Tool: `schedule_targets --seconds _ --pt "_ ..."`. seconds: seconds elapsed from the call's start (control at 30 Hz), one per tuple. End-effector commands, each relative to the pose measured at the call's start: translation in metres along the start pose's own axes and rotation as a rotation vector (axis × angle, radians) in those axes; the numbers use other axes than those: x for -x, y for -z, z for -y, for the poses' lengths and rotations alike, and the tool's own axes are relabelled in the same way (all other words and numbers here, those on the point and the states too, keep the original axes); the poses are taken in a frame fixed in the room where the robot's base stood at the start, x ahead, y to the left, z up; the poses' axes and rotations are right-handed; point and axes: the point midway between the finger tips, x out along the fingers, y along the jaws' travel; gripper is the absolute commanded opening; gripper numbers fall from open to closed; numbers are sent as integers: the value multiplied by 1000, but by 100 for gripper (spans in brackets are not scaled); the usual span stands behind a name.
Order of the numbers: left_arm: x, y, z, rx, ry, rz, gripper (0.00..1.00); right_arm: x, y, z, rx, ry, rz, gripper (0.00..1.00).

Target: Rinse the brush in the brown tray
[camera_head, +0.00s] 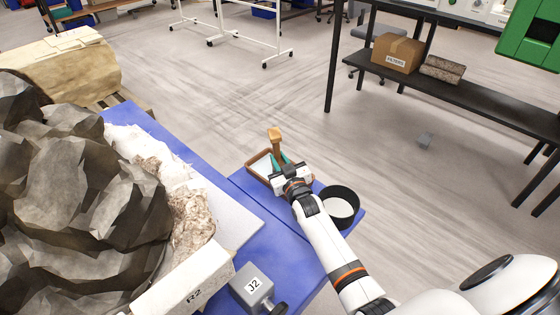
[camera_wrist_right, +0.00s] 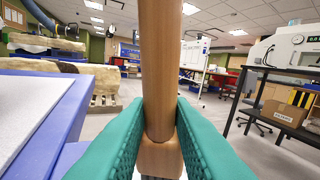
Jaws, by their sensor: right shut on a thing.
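The brush (camera_head: 275,136) has a brown wooden handle and stands roughly upright over the brown tray (camera_head: 252,171). My right gripper (camera_head: 281,161), with teal finger pads, is shut on the handle. In the right wrist view the handle (camera_wrist_right: 161,60) runs vertically between the pads (camera_wrist_right: 160,118). The lower end of the brush and its bristles are hidden, so I cannot tell whether they touch the tray's contents. The tray has a pale inside and sits on the blue table's far corner, partly hidden by the gripper. My left gripper is not in view.
A black round bowl (camera_head: 341,207) with pale contents stands right of the tray, close to my right forearm. A grey block marked J2 (camera_head: 252,287) and a large rock (camera_head: 75,180) in a white jacket are to the left. Open floor lies beyond the table.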

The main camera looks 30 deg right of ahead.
Motion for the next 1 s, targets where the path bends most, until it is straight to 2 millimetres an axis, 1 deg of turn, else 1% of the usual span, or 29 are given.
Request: schedule_targets --seconds 0.03,0.2,0.63,0.73,1.0 --pt "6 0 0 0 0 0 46 0 -6 1 0 0 1 0" --pt "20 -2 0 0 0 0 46 0 -21 3 0 0 1 0" --pt "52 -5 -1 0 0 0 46 -1 -55 8 0 0 1 0" --pt "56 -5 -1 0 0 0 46 -1 -59 9 0 0 1 0" --pt "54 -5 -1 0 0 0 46 -1 -57 9 0 0 1 0"
